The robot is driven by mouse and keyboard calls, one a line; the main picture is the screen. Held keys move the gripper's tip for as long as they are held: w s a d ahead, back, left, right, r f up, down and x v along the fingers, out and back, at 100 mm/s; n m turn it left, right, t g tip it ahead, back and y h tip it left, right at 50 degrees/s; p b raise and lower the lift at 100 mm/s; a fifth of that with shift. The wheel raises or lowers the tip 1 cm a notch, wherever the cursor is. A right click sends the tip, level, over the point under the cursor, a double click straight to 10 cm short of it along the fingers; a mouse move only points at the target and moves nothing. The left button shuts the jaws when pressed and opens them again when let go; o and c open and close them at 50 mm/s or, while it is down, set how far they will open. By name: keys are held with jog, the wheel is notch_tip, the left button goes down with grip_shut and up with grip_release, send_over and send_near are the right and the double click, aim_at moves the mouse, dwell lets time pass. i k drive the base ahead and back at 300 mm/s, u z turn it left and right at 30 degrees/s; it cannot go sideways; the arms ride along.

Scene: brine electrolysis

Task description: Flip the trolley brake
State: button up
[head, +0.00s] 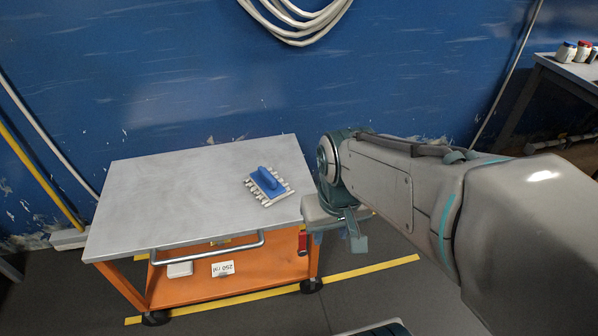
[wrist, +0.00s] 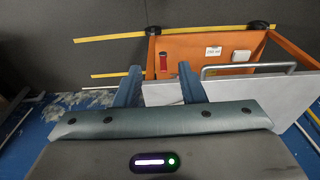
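The trolley (head: 140,195) has a grey top and an orange body on dark castors. A small red lever (head: 302,241), apparently the brake, sits at the right end of its front, below the top. It also shows upright in the wrist view (wrist: 163,62), on the orange panel. My gripper (head: 340,238) is just right of the trolley's right front corner, pointing down. In the wrist view my gripper (wrist: 160,69) has its two blue fingers apart and nothing between the tips. The lever appears beyond the fingers, in the gap; I see no clear contact.
A blue-handled object with pale pegs (head: 268,185) lies on the trolley top. A metal handle bar (head: 208,248) runs along the front. A workbench (head: 570,80) with bottles stands far right. A blue wall is behind; yellow tape marks the floor.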

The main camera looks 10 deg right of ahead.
aim_at(301, 252)
jog(key=z, duration=0.05)
jog(key=i, duration=0.25)
jog(key=u, duration=0.05)
jog(key=k, duration=0.45)
jog(key=u, duration=1.1)
jog(key=i, duration=0.9)
jog(key=z, duration=0.1)
